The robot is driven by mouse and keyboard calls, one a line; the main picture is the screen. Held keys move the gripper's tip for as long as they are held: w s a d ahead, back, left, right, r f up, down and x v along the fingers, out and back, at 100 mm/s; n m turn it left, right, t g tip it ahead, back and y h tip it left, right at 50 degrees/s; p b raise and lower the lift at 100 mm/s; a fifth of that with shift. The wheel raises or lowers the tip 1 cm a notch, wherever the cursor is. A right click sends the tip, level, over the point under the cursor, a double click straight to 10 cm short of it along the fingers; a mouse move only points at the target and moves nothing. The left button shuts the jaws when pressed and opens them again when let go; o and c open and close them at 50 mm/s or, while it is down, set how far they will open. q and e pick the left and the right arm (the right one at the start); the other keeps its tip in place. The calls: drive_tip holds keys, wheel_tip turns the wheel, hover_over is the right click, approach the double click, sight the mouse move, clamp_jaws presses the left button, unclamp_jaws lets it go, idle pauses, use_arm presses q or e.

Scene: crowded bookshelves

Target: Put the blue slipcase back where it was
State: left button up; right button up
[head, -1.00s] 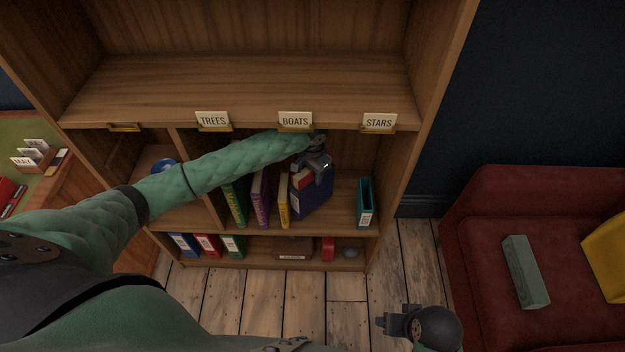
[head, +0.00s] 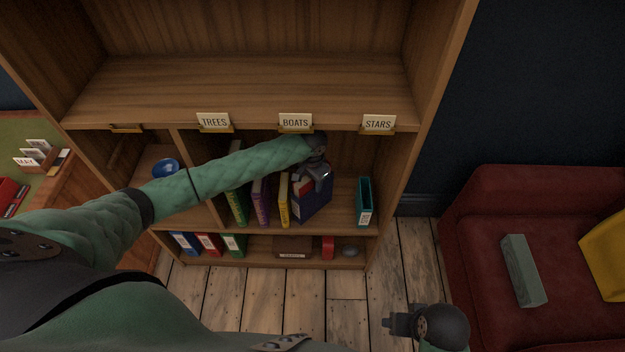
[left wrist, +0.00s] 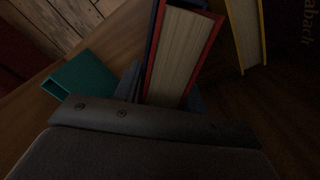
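The blue slipcase (head: 312,207) stands slightly turned under the BOATS label, right of a yellow book (head: 283,201). A red-covered book sits in it; its pale pages (left wrist: 183,50) show in the left wrist view. My left gripper (head: 318,176) reaches down from above, its fingers on both sides of the slipcase and book. It appears shut on the slipcase, though the fingertips are partly hidden. Whether the slipcase's base rests fully on the shelf is hard to see. My right gripper (head: 391,325) hangs low at the front, away from the shelf; its finger gap is unclear.
Green (head: 237,204) and purple (head: 260,203) books stand further left. An open teal holder (head: 365,203) stands right of the slipcase with a gap between. The shelf board above, with its labels (head: 295,122), lies close over my left arm. A red sofa (head: 500,230) is at right.

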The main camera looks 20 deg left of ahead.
use_arm(q)
drive_tip(key=o, duration=0.3)
drive_tip(key=shift+o, duration=0.2)
use_arm(e)
drive_tip(key=shift+a+f, duration=0.1)
use_arm(q)
drive_tip(key=shift+r, duration=0.1)
use_arm(e)
drive_tip(key=shift+a+f, duration=0.1)
use_arm(q)
wheel_tip(320, 180, up, 7)
drive_tip(key=shift+r+b, duration=0.1)
drive_tip(key=shift+b, duration=0.45)
drive_tip(key=shift+r, duration=0.2)
use_arm(e)
drive_tip(key=shift+w+a+f, duration=0.35)
drive_tip(key=shift+a+f, duration=0.15)
drive_tip(key=shift+f, duration=0.2)
drive_tip(key=shift+a, duration=0.2)
